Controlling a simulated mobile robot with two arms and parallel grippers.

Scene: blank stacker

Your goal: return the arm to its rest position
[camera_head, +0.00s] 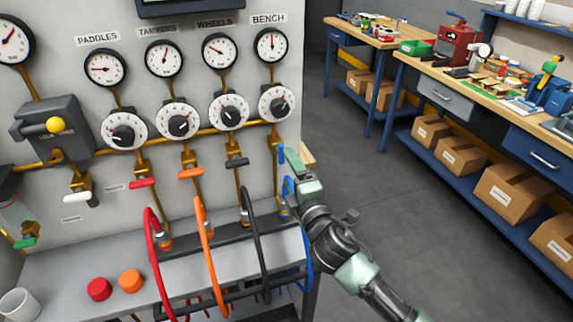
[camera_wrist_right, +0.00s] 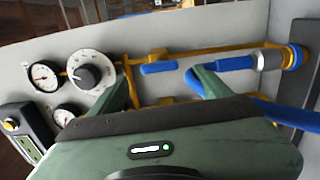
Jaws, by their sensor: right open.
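My right arm (camera_head: 345,260) reaches in from the lower right of the head view. Its green gripper (camera_head: 287,168) is at the right edge of the panel, by the BENCH column. In the wrist view the gripper (camera_wrist_right: 160,75) has its two fingers wide apart, with nothing held between them. A blue valve lever (camera_wrist_right: 158,67) shows between the fingertips; I cannot tell whether they touch it. A blue hose (camera_wrist_right: 290,117) joins a metal coupling (camera_wrist_right: 270,60) to the right of the fingers. In the head view my gripper partly hides the blue hose. My left gripper is not in view.
The panel (camera_head: 205,20) carries gauges, dials and yellow pipes. Red (camera_head: 153,260), orange (camera_head: 203,250) and black hoses (camera_head: 258,245) arch over the ledge left of my arm. A workbench (camera_head: 480,85) with boxes below stands at right. The floor (camera_head: 400,200) between is clear.

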